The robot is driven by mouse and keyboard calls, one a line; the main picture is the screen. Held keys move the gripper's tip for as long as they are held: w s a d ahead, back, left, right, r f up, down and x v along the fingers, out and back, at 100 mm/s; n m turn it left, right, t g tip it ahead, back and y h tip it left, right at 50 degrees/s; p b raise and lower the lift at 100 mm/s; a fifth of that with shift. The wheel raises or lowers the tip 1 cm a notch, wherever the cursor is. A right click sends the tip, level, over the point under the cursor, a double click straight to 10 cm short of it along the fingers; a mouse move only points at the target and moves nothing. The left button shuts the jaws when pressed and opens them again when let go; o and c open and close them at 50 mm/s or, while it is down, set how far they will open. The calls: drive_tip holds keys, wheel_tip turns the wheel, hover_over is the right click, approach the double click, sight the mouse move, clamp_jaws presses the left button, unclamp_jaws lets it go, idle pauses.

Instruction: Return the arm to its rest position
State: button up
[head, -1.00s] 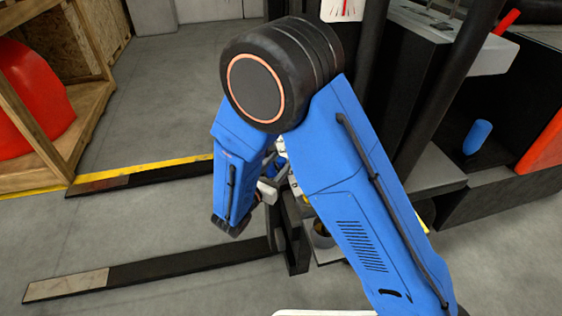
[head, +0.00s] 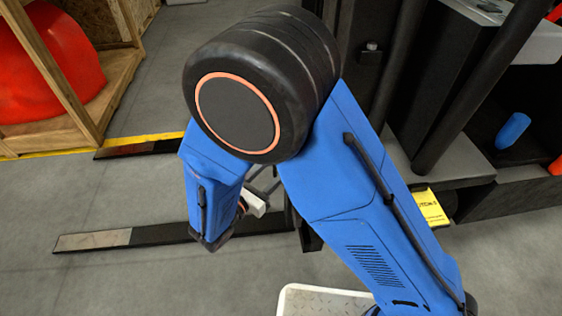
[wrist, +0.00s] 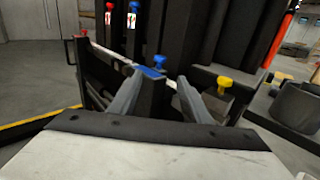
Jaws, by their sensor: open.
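My blue arm, with its large black joint, fills the middle of the head view, folded with the forearm hanging down on the left. My gripper (wrist: 160,95) shows in the wrist view as two grey fingers spread apart with nothing held between them. In the head view the arm mostly hides it. Beyond the fingers in the wrist view is a dark forklift mast (wrist: 165,35). A blue knob (wrist: 159,62) and a yellow knob (wrist: 224,82) show near the fingertips, apparently beyond them.
A wooden crate (head: 88,128) with a red nosecone (head: 45,70) stands at the left. Dark fork tines (head: 165,233) lie low over the grey floor. The forklift body (head: 440,110), with a blue cylinder (head: 512,130) on it, is at the right. The floor at lower left is clear.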

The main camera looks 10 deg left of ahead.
drive_tip(key=shift+s+a, duration=0.2)
drive_tip(key=shift+s, duration=0.1)
drive_tip(key=shift+d, duration=0.1)
drive_tip(key=w+d+r+m+g+h, duration=0.1)
drive_tip(key=d+r+m+g, duration=0.1)
drive_tip(key=d, duration=0.3)
drive_tip(key=w+d+r+m+g+h, duration=0.1)
drive_tip(key=d+r+m+g, duration=0.1)
drive_tip(key=d, duration=0.2)
drive_tip(key=w+d+r+m+g+h, duration=0.1)
drive_tip(key=d+m+g, duration=0.1)
drive_tip(key=d, duration=0.3)
drive_tip(key=shift+w+d+r+m+g, duration=0.1)
drive_tip(key=shift+d+r+m+g, duration=0.2)
drive_tip(key=shift+d+r+m, duration=0.15)
drive_tip(key=s+d+r+m+g+y, duration=0.2)
drive_tip(key=s+d+m+g, duration=0.15)
drive_tip(key=d, duration=0.35)
drive_tip(key=s+d+r+m+g+y, duration=0.2)
drive_tip(key=s+d+m, duration=0.1)
drive_tip(key=d+m, duration=0.3)
drive_tip(key=s+d+r+m+g+y, duration=0.2)
drive_tip(key=s+d+m+g, duration=0.15)
drive_tip(key=d, duration=0.55)
drive_tip(key=s+d+r+m+t+y, duration=0.2)
drive_tip(key=s+r+m+t+y, duration=0.2)
drive_tip(key=s+m, duration=0.3)
drive_tip(key=shift+s+d+r+m+t+y, duration=0.35)
drive_tip(key=shift+r+m+y, duration=0.5)
drive_tip(key=shift+m, duration=0.8)
